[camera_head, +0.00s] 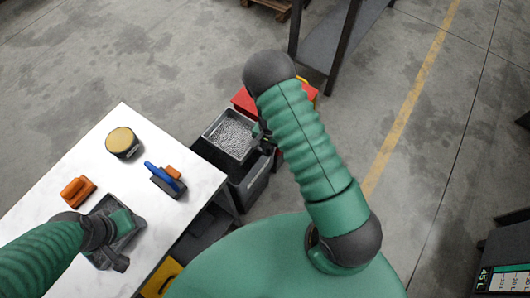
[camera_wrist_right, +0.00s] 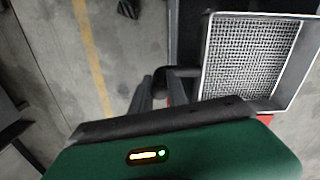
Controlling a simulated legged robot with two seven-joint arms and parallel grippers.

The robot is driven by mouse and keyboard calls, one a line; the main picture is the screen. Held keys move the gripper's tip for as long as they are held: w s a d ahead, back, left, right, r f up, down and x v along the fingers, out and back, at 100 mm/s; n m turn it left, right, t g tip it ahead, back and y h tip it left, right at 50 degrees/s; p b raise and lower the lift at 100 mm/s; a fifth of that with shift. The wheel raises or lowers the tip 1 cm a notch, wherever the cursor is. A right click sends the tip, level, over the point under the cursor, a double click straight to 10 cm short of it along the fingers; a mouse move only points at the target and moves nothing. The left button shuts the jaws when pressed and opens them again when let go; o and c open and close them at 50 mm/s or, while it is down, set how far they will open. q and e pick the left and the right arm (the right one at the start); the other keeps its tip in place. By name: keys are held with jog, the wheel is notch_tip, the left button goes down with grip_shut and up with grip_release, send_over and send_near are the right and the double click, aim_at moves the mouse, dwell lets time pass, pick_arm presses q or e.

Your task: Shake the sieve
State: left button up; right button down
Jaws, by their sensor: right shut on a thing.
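The sieve (camera_head: 232,137) is a square metal frame with a grey mesh floor, in the middle of the head view over a dark bin (camera_head: 252,187). The right wrist view shows the sieve (camera_wrist_right: 252,60) close up at upper right, its mesh apparently bare. My right gripper (camera_head: 264,139) is at the sieve's right side, partly hidden by my arm. In the right wrist view its fingers (camera_wrist_right: 147,92) are shut on the dark handle at the sieve's side. My left gripper (camera_head: 108,230) is over a dark grey tray (camera_head: 128,240) on the white table; its fingertips are unclear.
The white table (camera_head: 75,160) holds a round tin with a tan top (camera_head: 122,142), a blue-handled tool (camera_head: 166,180) and an orange block (camera_head: 78,191). A red container (camera_head: 245,101) stands behind the sieve. A grey shelf (camera_head: 340,45) is farther back.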

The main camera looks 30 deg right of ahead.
pick_arm(q)
jog(key=shift+a, duration=0.1)
pick_arm(e)
jog(key=shift+w+d+r, duration=0.1)
jog(key=shift+w+d, duration=0.1)
jog(key=shift+w, duration=0.05)
jog(key=c, duration=1.5)
grip_release()
jog(key=shift+c, duration=0.2)
pick_arm(q)
jog(key=shift+w, duration=0.1)
pick_arm(e)
jog(key=shift+o, duration=1.2)
pick_arm(q)
jog(key=shift+d, duration=0.2)
pick_arm(e)
jog(key=shift+s, duration=0.1)
pick_arm(q)
notch_tip(320, 180, up, 2)
jog(key=shift+a+p, duration=0.1)
jog(key=shift+p, duration=0.9)
pick_arm(e)
notch_tip(320, 180, up, 16)
jog(key=shift+r, duration=0.25)
pick_arm(q)
jog(key=shift+r, duration=0.1)
pick_arm(e)
jog(key=shift+d+r, duration=0.1)
